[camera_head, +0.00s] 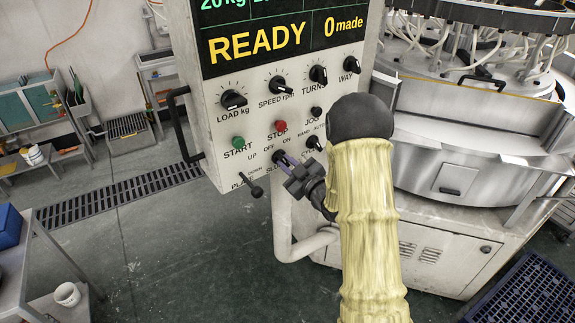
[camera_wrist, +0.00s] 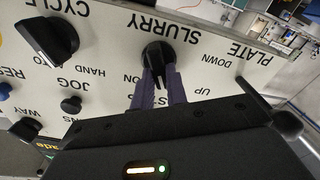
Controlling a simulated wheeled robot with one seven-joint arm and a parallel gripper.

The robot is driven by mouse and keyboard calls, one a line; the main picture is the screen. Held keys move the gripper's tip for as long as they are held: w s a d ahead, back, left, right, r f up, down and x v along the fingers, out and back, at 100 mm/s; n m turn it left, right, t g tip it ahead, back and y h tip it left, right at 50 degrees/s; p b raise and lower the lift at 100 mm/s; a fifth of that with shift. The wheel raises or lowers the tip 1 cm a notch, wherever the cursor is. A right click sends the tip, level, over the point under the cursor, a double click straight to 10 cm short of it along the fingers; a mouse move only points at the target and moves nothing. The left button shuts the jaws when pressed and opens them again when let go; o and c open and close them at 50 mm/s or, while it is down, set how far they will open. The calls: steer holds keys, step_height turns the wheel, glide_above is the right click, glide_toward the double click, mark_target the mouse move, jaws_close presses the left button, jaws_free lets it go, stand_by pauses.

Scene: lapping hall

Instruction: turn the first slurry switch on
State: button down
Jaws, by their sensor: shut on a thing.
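The slurry switch (camera_wrist: 155,50) is a black rotary knob on the grey control panel, below the OFF and ON marks; the wrist view shows it upside down. My gripper (camera_wrist: 158,76) has its two purple fingers on either side of the knob's grip bar and is shut on it. In the head view, my gripper (camera_head: 284,160) reaches the slurry knob from the lower right, and its fingers cover much of the knob. ON is partly readable in the wrist view; OFF is hidden there. I cannot tell which mark the knob points to.
The plate lever (camera_head: 251,187) sticks out left of the slurry knob. The cycle knob (camera_wrist: 48,41) is close on the other side. The green start button (camera_head: 238,143) and red stop button (camera_head: 280,126) sit above. The lapping machine (camera_head: 450,170) stands right.

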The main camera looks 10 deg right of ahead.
steer(key=shift+f, duration=0.1)
steer(key=m+b, duration=0.2)
steer(key=m, duration=0.1)
steer(key=shift+d, duration=0.15)
steer(key=m+b, duration=0.1)
steer(key=m, duration=0.1)
steer(key=shift+m, duration=0.4)
steer(key=m, duration=0.5)
steer(key=shift+w+d+m+b, duration=0.15)
steer(key=shift+d+m+b, duration=0.05)
steer(key=shift+m+b, duration=0.1)
steer(key=c, duration=1.4)
jaws_free()
